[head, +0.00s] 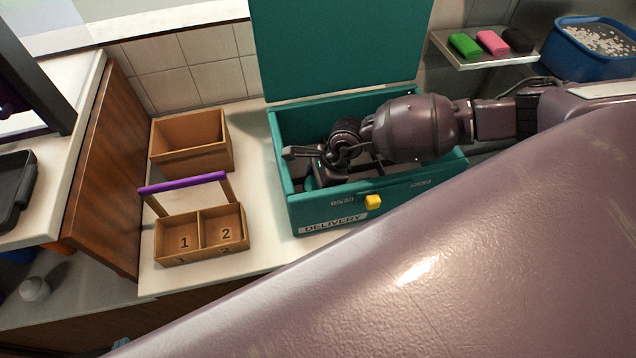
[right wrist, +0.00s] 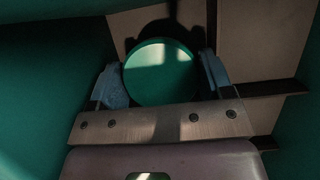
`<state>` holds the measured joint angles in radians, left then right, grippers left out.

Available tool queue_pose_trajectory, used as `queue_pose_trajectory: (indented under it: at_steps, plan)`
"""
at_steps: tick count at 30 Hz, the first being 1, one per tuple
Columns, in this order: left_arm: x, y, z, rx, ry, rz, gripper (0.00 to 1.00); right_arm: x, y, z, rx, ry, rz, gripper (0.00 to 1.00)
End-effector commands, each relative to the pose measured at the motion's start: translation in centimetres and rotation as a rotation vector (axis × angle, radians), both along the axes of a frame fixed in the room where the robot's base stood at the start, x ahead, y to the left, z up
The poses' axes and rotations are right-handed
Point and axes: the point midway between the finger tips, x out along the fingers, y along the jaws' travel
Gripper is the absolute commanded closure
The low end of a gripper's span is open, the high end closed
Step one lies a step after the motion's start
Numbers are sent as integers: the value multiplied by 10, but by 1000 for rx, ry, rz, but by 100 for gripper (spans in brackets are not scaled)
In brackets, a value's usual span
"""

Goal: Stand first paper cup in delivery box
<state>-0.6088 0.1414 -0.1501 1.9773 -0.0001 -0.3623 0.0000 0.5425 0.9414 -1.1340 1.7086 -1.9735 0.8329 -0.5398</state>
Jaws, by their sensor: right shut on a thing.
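The teal delivery box (head: 330,218) stands open on the counter with its lid (head: 335,45) raised. My right gripper (head: 312,168) reaches down inside its left part. In the right wrist view the fingers (right wrist: 161,80) sit on both sides of a round green-topped paper cup (right wrist: 160,72), shut on it. The cup appears upright, seen from above, inside the box. Whether its base touches the box floor cannot be told. In the head view my gripper and arm mostly hide the cup. My left gripper is not in view.
A wooden carrier (head: 200,257) with compartments 1 and 2 and a purple handle looks empty. An open wooden box (head: 190,165) stands behind it. Dividers (right wrist: 270,88) cross the delivery box's inside. A shelf (head: 485,63) with coloured blocks and a blue bin (head: 572,65) are at the right.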

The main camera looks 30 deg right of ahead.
Motion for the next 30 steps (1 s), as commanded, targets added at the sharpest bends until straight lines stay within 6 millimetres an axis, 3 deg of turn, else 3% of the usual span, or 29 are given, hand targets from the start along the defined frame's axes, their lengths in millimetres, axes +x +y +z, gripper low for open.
queue_pose_trajectory:
  at_steps: [5,6,10,22,30]
  plan:
    - [0,0,-3,0,-1,0,100,0,0,-3,0,0,0,58]
    - [1,0,-2,0,-1,0,100,0,0,-3,0,0,0,22]
    - [1,0,-2,0,-2,0,100,0,0,-3,0,0,0,2]
    - [1,0,2,0,-2,0,100,0,-1,3,0,0,0,1]
    - [2,0,-3,0,-3,0,100,-4,-18,42,0,-2,-1,1]
